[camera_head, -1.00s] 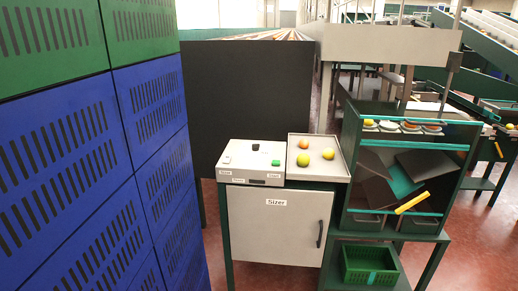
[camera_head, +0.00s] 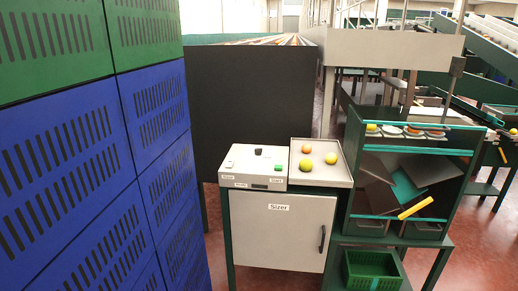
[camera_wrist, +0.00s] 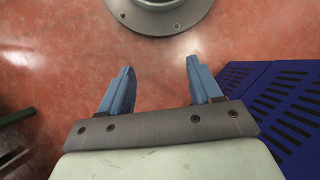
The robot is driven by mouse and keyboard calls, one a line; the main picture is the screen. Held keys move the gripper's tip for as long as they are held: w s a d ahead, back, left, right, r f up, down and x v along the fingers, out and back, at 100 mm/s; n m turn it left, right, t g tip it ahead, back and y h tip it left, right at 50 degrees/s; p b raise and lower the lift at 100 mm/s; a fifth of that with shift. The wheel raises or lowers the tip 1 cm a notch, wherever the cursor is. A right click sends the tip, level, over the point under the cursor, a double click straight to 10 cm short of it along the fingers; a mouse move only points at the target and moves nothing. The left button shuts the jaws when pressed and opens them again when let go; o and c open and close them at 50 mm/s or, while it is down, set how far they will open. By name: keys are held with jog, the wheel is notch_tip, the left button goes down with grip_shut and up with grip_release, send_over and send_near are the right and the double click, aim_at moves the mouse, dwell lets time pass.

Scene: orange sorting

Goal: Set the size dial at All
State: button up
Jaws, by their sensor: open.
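The sizer cabinet (camera_head: 282,228) stands ahead in the head view, with a pale control panel (camera_head: 243,165) on top. On the panel are a small black knob (camera_head: 258,152), which looks like the dial, a green button (camera_head: 278,168) and a white switch (camera_head: 230,164). The knob's setting and the small labels are too small to read. My gripper (camera_wrist: 155,82) shows only in the wrist view, its two blue fingers apart with nothing between them. It is over the red floor, away from the panel.
A grey tray (camera_head: 343,178) with several fruits sits right of the panel. Stacked blue crates (camera_head: 70,165) fill the left side and also show at the right in the wrist view (camera_wrist: 290,110). A green rack (camera_head: 452,205) with a green basket (camera_head: 372,270) stands at the right.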

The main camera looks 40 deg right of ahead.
jog(key=w+d+r+n+t, duration=0.1)
jog(key=w+d+r, duration=0.3)
jog(key=w, duration=0.4)
jog(key=w+d+r+n+t, duration=0.1)
jog(key=w+d+r, duration=0.25)
jog(key=w, duration=0.55)
notch_tip(320, 180, up, 61)
jog(key=m+t+h, duration=0.2)
jog(key=m+t, duration=0.4)
jog(key=t, duration=0.2)
send_over(259, 149)
jog(key=s+a, duration=0.2)
jog(key=s, duration=0.3)
jog(key=x, duration=1.3)
jog(key=shift+s+f, duration=0.1)
jog(key=shift+f, duration=0.15)
jog(key=shift+c, duration=0.5)
jog(key=c, duration=0.9)
jog(key=shift+c, duration=0.2)
